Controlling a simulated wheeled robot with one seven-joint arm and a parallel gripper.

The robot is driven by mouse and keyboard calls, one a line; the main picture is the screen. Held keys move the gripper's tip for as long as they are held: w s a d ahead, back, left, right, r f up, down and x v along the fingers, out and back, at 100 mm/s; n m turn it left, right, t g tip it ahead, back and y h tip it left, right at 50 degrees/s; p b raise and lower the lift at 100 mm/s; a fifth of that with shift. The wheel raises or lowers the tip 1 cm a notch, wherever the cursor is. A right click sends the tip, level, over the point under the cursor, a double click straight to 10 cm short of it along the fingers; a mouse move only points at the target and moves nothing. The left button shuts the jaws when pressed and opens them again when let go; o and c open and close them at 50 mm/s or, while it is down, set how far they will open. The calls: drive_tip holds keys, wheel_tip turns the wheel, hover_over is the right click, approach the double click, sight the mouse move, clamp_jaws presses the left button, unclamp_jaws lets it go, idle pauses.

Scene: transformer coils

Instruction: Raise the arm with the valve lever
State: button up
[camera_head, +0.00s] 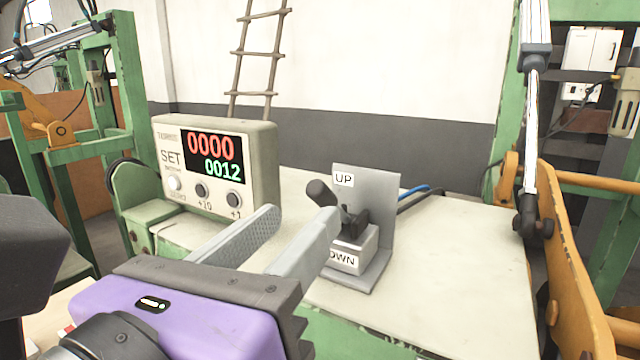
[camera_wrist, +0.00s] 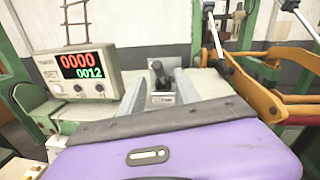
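The valve lever (camera_head: 322,194) is a dark handle on a grey block, in front of an upright grey plate (camera_head: 378,215) marked UP above and DOWN below. In the wrist view the lever (camera_wrist: 159,73) stands between my two fingers, beyond or near their tips; the exact depth is hard to tell. My gripper (camera_head: 300,224) is open, its two grey fingers apart and pointing at the lever from the front left. In the head view the right fingertip overlaps part of the lever block. Nothing is held. The orange arm (camera_head: 575,250) stands at the right edge.
A counter box (camera_head: 262,150) with red 0000 and green 0012 stands on the bench left of the lever. The pale bench top (camera_head: 470,250) is clear to the right. A blue and black cable (camera_head: 415,192) runs behind the plate. A cylinder rod (camera_head: 531,140) meets the orange arm.

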sight(315, 199)
drive_tip(key=shift+w+r, duration=0.1)
drive_tip(key=shift+w, duration=0.1)
drive_tip(key=p+x, duration=0.1)
drive_tip(key=x, duration=0.6)
drive_tip(key=shift+w+p, duration=0.2)
drive_tip(key=shift+p, duration=0.15)
clamp_jaws()
idle(0.9)
